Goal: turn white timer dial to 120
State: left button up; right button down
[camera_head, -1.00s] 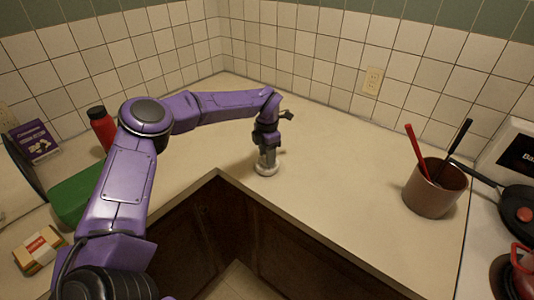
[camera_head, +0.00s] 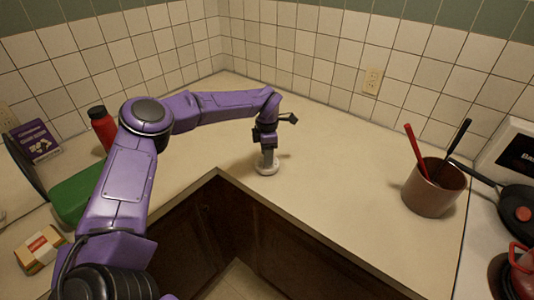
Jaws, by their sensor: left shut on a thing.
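The white timer (camera_head: 267,169) is a small round disc on the counter near the inner corner edge. My left gripper (camera_head: 267,158) points straight down onto it from above and is shut on its dial, hiding most of the top. The dial's markings and pointer are too small and covered to read. My right gripper is not in view.
A brown pot (camera_head: 432,190) with red and black utensils stands at the right, beside the stove with a black pan (camera_head: 517,207). A red bottle (camera_head: 102,128), a green box (camera_head: 78,197) and a small carton (camera_head: 40,249) are at the left. The middle counter is clear.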

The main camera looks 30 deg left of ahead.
pick_arm(q)
jog(key=shift+f, duration=0.15)
jog(key=o, duration=1)
jog(key=shift+o, duration=0.3)
notch_tip(320, 180, up, 11)
jog(key=b, duration=0.2)
jog(key=shift+f+b, duration=0.2)
jog(key=shift+b, duration=0.1)
jog(key=shift+f, duration=0.1)
